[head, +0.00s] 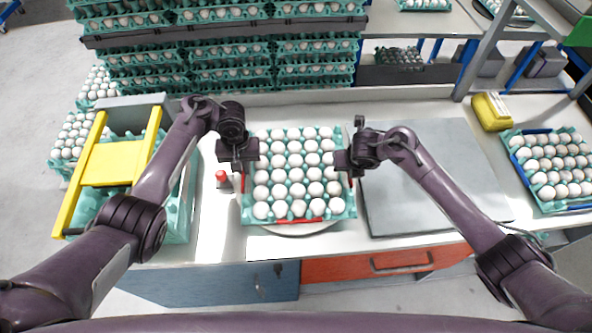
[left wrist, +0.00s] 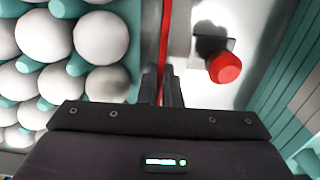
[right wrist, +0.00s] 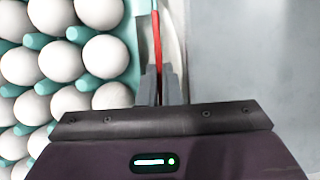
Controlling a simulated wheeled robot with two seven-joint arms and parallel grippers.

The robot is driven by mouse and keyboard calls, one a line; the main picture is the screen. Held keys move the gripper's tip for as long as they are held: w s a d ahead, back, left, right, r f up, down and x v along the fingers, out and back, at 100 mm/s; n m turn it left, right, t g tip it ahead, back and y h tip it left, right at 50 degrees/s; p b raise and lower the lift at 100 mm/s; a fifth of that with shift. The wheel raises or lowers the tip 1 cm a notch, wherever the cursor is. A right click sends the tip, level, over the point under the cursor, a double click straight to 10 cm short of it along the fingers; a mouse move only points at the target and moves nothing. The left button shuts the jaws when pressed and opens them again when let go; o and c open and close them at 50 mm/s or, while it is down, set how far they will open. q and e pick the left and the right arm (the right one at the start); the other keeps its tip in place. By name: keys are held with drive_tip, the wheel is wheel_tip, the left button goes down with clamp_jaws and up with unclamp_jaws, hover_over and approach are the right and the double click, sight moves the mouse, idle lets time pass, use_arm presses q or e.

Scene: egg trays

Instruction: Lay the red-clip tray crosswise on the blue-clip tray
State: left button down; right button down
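The red-clip tray (head: 247,208), teal and full of white eggs, lies in the middle of the counter on a pale round plate (head: 300,230). Red strips show along its edges. My left gripper (head: 240,170) is at its left edge, its fingers (left wrist: 163,85) close together with the red strip between them. My right gripper (head: 350,172) is at its right edge, its fingers (right wrist: 158,83) likewise close on a red strip. The blue-clip tray (head: 508,143), also full of eggs, lies at the far right, turned slightly, with blue strips along its edges.
A flat grey panel (head: 425,185) lies between the two trays. A yellow object (head: 491,111) sits behind the blue-clip tray. A red-capped item (head: 223,179) stands beside my left gripper. A yellow frame (head: 112,165) stands at left; stacked egg trays (head: 225,60) rise behind.

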use_arm(q)
drive_tip(key=shift+w+r, duration=0.2)
drive_tip(key=shift+r, duration=0.05)
use_arm(e)
drive_tip(key=shift+w+r, duration=0.2)
drive_tip(key=shift+r, duration=0.05)
